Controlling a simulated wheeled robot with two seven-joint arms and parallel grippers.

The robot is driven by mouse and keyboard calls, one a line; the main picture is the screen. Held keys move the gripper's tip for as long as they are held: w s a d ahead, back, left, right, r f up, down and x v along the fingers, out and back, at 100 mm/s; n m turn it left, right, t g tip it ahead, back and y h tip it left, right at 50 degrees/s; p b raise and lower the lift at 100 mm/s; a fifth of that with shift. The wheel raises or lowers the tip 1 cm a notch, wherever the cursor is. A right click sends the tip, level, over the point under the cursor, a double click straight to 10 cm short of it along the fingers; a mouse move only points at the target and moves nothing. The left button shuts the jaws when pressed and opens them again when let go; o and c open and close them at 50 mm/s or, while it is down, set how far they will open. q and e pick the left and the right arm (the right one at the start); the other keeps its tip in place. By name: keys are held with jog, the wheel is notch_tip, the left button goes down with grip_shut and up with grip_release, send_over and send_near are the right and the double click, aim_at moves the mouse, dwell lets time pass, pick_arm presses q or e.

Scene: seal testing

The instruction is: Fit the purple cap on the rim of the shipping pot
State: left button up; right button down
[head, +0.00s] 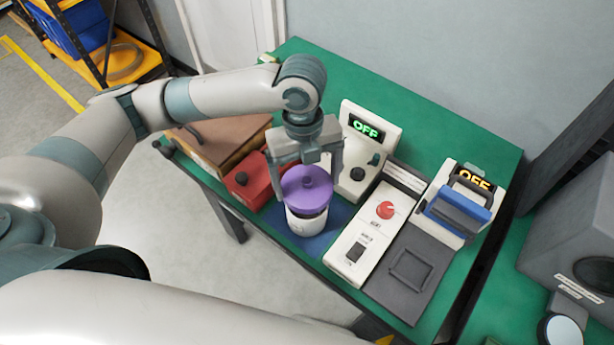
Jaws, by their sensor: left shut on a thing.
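The purple cap (307,192), a round lid with a small knob on top, is directly over the white shipping pot (304,224). The pot stands upright on a blue mat (334,222) on the green table. A dark band shows between the cap's edge and the pot's white wall; I cannot tell whether the cap touches the rim. My left gripper (306,178) points down from above, with its fingers on either side of the cap, shut on it. The far side of the pot's rim is hidden under the cap. My right gripper is not in view.
A red box (250,181) with a black knob sits close left of the pot, by a brown case (212,140). A sealing machine (385,210) with a blue-handled press (455,212) fills the right. Free green table (420,112) lies behind.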

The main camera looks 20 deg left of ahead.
aim_at(307, 190)
pick_arm(q)
jog(key=shift+f, duration=0.7)
jog(key=shift+f+b, duration=0.35)
jog(key=shift+b, duration=0.05)
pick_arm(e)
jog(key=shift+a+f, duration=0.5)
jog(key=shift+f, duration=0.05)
pick_arm(q)
jog(key=shift+f, duration=0.15)
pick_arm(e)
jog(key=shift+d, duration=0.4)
pick_arm(q)
jog(key=shift+f, duration=0.4)
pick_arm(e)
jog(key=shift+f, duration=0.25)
pick_arm(q)
jog(key=shift+f+b, duration=0.45)
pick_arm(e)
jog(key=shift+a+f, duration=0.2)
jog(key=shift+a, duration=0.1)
pick_arm(q)
jog(key=shift+f+b, duration=0.3)
jog(key=shift+f, duration=0.45)
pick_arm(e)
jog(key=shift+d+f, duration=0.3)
